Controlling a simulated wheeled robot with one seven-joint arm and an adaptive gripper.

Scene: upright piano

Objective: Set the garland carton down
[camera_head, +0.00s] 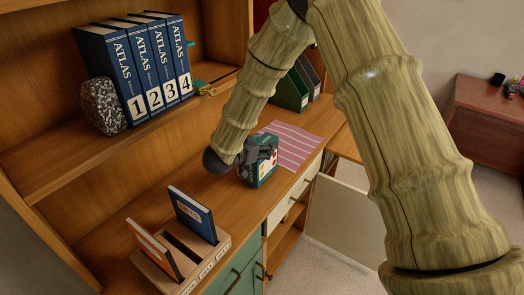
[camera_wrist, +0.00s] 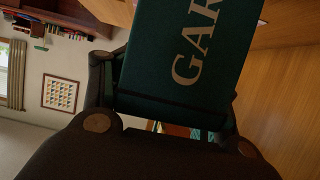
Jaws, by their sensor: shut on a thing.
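The garland carton (camera_head: 264,173) is a dark green box with a pale label, over the wooden desk top in the head view. In the wrist view its green face (camera_wrist: 185,60) shows the letters "GAR" and fills the space between the fingers. My gripper (camera_head: 256,151) is shut on the carton and partly covers its upper part in the head view. The carton looks roughly upright and very close to the desk top (camera_head: 215,185). I cannot tell whether its base touches the wood.
A pink striped mat (camera_head: 292,145) lies just behind and right of the carton. A slotted wooden rack (camera_head: 180,250) with a blue book (camera_head: 193,214) and an orange-edged one (camera_head: 154,250) stands front left. Atlases (camera_head: 120,75) and a speckled stone (camera_head: 103,107) occupy the shelf. Dark files (camera_head: 290,91) stand behind.

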